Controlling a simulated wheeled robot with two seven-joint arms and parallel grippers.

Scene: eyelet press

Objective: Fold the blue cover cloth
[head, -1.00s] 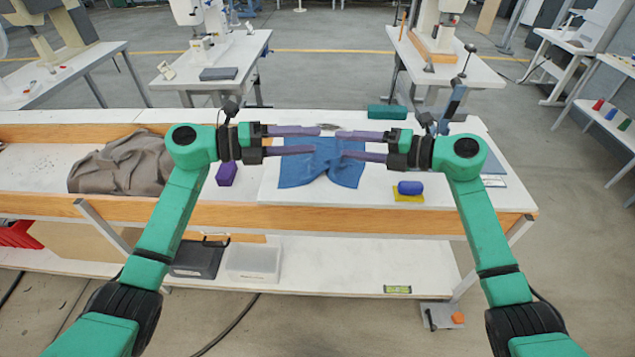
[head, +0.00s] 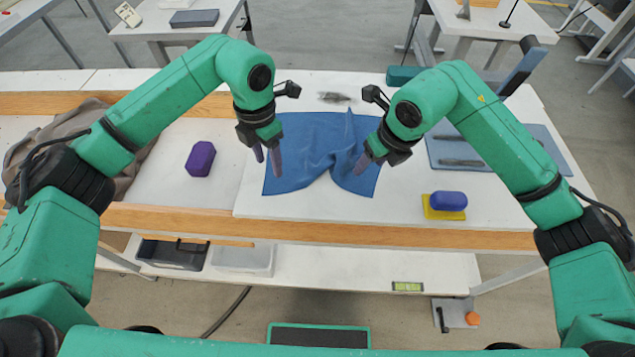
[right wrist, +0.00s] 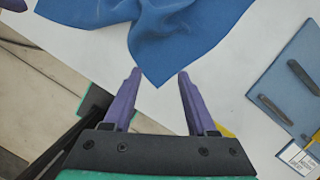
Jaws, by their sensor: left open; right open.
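The blue cover cloth (head: 318,145) lies rumpled on the white board (head: 285,207), with a raised fold in its middle and a notch in its near edge. My left gripper (head: 267,160) points down over the cloth's left side, open, with nothing seen between its fingers. My right gripper (head: 362,163) is over the cloth's right side, open. In the right wrist view the open fingers of the right gripper (right wrist: 158,78) stand on either side of a pointed corner of the cloth (right wrist: 165,50), which lies just beyond them. Contact with the cloth cannot be told.
A purple block (head: 200,159) sits left of the board. A blue rounded block on a yellow pad (head: 428,210) is at the right. A blue-grey mat (head: 540,145) with dark tools lies further right. A brown-grey cloth (head: 40,140) is at far left.

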